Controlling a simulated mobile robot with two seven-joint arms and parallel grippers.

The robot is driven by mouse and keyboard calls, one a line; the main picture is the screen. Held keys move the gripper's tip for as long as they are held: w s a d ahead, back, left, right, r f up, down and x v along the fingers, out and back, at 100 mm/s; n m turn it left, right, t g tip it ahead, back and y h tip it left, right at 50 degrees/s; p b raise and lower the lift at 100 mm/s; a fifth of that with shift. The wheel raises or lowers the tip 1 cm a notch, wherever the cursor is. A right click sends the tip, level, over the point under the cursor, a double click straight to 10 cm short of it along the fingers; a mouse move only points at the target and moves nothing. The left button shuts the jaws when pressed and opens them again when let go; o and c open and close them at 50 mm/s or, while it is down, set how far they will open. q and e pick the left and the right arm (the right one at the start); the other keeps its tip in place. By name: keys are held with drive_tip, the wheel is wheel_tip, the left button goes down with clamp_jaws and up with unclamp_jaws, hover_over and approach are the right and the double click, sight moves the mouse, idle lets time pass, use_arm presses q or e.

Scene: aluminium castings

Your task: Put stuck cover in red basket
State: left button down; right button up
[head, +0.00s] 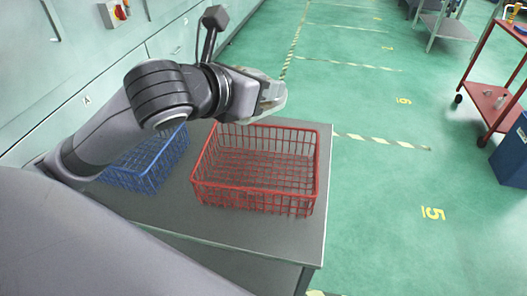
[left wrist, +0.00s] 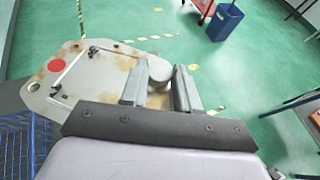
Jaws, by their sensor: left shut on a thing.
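The cover (left wrist: 85,70) is a pale, stained metal plate with a red dot and a raised frame. My left gripper (left wrist: 160,88) is shut on its grey round boss. In the head view my left gripper (head: 258,92) hangs above the back edge of the red basket (head: 255,198), and only a pale part of the cover (head: 275,98) shows there; the rest is hidden behind the hand. The red wire basket looks empty and stands on a grey table. My right gripper is in neither view.
A blue wire basket (head: 150,165) stands left of the red one on the grey table (head: 270,238), partly behind my arm. Pale cabinets (head: 60,60) line the left. A red cart (head: 495,100) and a blue bin (head: 512,152) stand far right. Green floor between is open.

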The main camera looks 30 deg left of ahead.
use_arm(q)
wheel_tip(320, 180, down, 15)
drive_tip(key=b, duration=0.2)
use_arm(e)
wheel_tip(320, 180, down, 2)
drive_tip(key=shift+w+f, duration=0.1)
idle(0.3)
use_arm(q)
drive_tip(key=shift+f, duration=0.65)
drive_tip(key=c, duration=0.8)
unclamp_jaws()
